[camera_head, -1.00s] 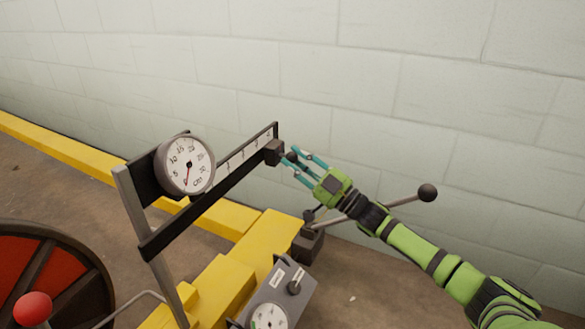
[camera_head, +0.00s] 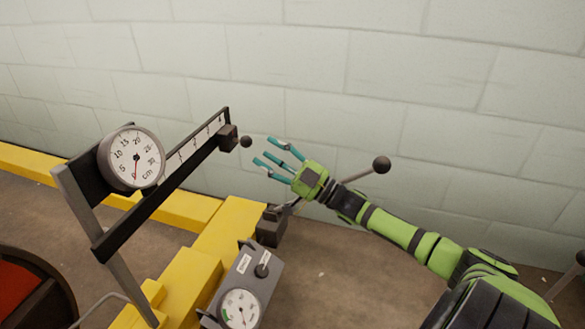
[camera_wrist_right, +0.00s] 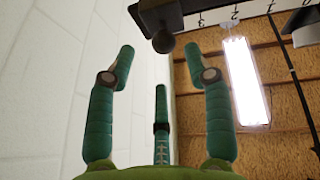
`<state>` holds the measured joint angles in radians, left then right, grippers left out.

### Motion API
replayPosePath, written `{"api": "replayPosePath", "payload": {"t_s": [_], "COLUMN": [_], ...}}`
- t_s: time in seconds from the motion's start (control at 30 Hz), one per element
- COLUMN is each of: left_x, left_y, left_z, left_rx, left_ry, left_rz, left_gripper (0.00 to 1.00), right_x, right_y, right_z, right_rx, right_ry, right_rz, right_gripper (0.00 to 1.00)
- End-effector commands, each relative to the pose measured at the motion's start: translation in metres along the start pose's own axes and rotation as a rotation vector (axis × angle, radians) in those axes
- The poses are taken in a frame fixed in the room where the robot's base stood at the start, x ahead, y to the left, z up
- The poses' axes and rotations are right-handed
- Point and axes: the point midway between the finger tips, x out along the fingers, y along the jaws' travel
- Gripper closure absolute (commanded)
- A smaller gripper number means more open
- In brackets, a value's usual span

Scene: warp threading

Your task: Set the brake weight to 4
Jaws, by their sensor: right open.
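The brake weight is a small dark block (camera_head: 228,138) with a round black knob (camera_head: 246,142) on its right side. It sits near the far right end of the dark rail (camera_head: 165,190), which carries a white number scale (camera_head: 190,148). My right gripper (camera_head: 275,158) is open and empty, a short way right of the knob and apart from it. In the right wrist view the knob (camera_wrist_right: 163,42) and block (camera_wrist_right: 160,14) are ahead, beyond the open fingers (camera_wrist_right: 164,75). The scale there shows 3 and 2 to the right of the block; the mark at the block is hidden. My left gripper is out of view.
A round cm gauge (camera_head: 131,158) is fixed at the rail's left. Below are a grey control box (camera_head: 262,292) with a dial and a lever with a black ball (camera_head: 381,164), close behind my right forearm. A pale block wall (camera_head: 330,60) stands behind.

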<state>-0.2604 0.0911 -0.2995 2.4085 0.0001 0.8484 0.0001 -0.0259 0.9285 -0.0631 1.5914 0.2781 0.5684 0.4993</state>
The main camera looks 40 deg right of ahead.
Motion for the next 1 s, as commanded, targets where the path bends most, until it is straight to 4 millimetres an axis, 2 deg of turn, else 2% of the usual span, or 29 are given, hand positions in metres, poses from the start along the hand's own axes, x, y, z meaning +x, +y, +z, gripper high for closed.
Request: {"api": "replayPosePath", "payload": {"t_s": [0.03,0.2,0.4,0.57,1.0], "left_x": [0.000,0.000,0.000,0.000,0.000], "left_y": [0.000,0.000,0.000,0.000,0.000], "left_z": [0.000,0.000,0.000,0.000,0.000], "left_rx": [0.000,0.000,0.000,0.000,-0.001], "left_ry": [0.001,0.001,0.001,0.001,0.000], "left_rz": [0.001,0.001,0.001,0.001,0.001], "left_gripper": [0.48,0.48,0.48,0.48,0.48], "right_x": [-0.011,-0.039,-0.060,-0.066,-0.066], "right_y": [-0.001,0.000,0.001,0.001,0.001], "right_z": [0.001,0.000,0.000,-0.001,-0.001], "right_rx": [0.000,0.000,0.000,-0.001,-0.001], "right_ry": [-0.004,-0.003,0.000,0.002,0.002], "right_rz": [-0.002,0.000,0.001,0.000,0.001], "right_gripper": [0.48,0.48,0.48,0.48,0.48]}}
